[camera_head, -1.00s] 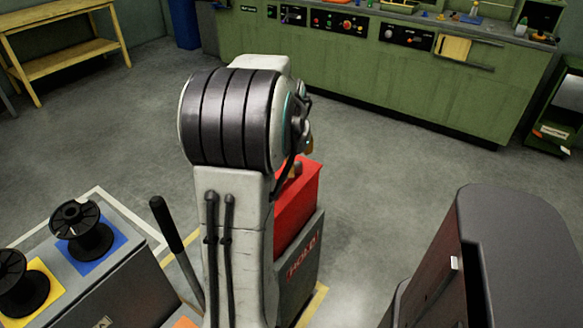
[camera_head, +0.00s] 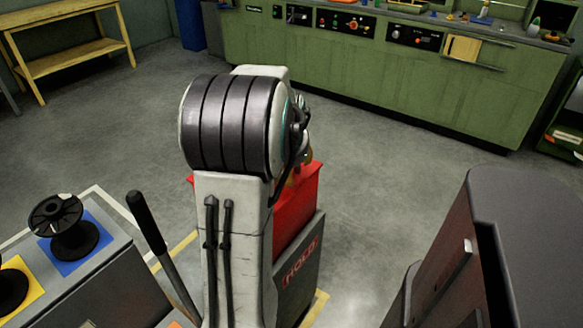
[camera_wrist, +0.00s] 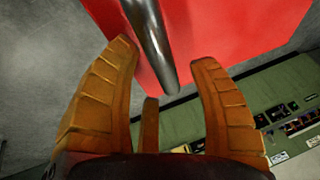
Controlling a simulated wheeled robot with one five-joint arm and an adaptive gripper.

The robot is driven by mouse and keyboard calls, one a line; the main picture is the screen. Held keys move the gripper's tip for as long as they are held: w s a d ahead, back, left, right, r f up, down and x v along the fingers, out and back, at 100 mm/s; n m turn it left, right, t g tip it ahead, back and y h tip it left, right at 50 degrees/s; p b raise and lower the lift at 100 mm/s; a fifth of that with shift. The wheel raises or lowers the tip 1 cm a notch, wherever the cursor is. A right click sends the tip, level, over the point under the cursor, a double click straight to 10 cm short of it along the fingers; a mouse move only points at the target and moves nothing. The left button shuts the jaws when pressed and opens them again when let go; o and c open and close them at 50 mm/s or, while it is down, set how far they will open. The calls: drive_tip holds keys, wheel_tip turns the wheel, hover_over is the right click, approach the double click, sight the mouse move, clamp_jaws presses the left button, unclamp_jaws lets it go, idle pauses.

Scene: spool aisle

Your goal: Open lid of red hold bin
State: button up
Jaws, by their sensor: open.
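The red hold bin (camera_head: 299,268) stands behind my arm in the head view, its dark front marked "HOLD" and its red lid (camera_head: 297,205) down. My arm hides much of the lid. In the wrist view the red lid (camera_wrist: 220,35) fills the top, with a dark metal bar handle (camera_wrist: 151,45) across it. My gripper (camera_wrist: 168,55) is open, its orange fingers apart on either side of the bar's end. I cannot tell whether the fingers touch the bar. Only a small part of my gripper shows in the head view.
A grey cart with black spools (camera_head: 66,225) on coloured squares stands at left, with a dark lever (camera_head: 148,222) beside it. A dark cabinet (camera_head: 500,250) is at right. A green workbench (camera_head: 370,80) lines the back. Grey floor between is clear.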

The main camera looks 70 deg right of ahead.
drive_tip(key=shift+c, duration=0.2)
clamp_jaws()
idle(0.4)
